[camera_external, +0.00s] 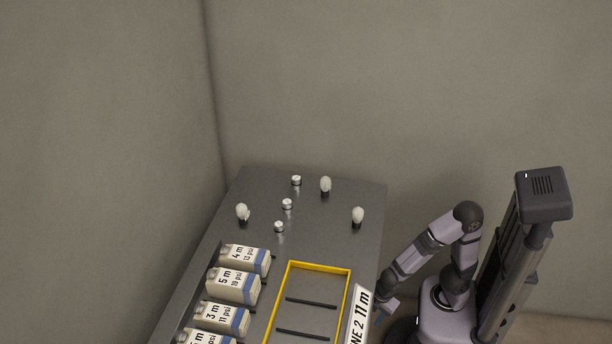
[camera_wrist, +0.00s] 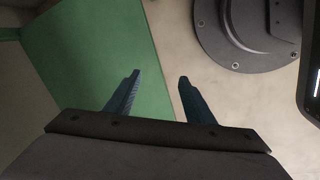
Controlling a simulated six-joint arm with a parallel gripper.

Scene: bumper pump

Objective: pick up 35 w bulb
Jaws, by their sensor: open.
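Three pale, frosted bulbs stand on the dark table in the external view: a left bulb (camera_external: 242,211), a back bulb (camera_external: 326,185) and a right bulb (camera_external: 358,215). No wattage can be read on any of them, so I cannot tell which is the 35 w bulb. My gripper (camera_external: 380,312) is low beside the table's right edge, well apart from the bulbs. In the wrist view my gripper (camera_wrist: 158,82) has its two dark fingers apart with nothing between them. No bulb shows in the wrist view.
Small silver fittings (camera_external: 287,204) stand among the bulbs. Several labelled boxes (camera_external: 234,286) line the table's left side. A yellow-framed area (camera_external: 320,267) with black slots lies at the front, beside a white "11 m" sign (camera_external: 361,309). The dark table (camera_external: 345,246) is bare between bulbs and frame.

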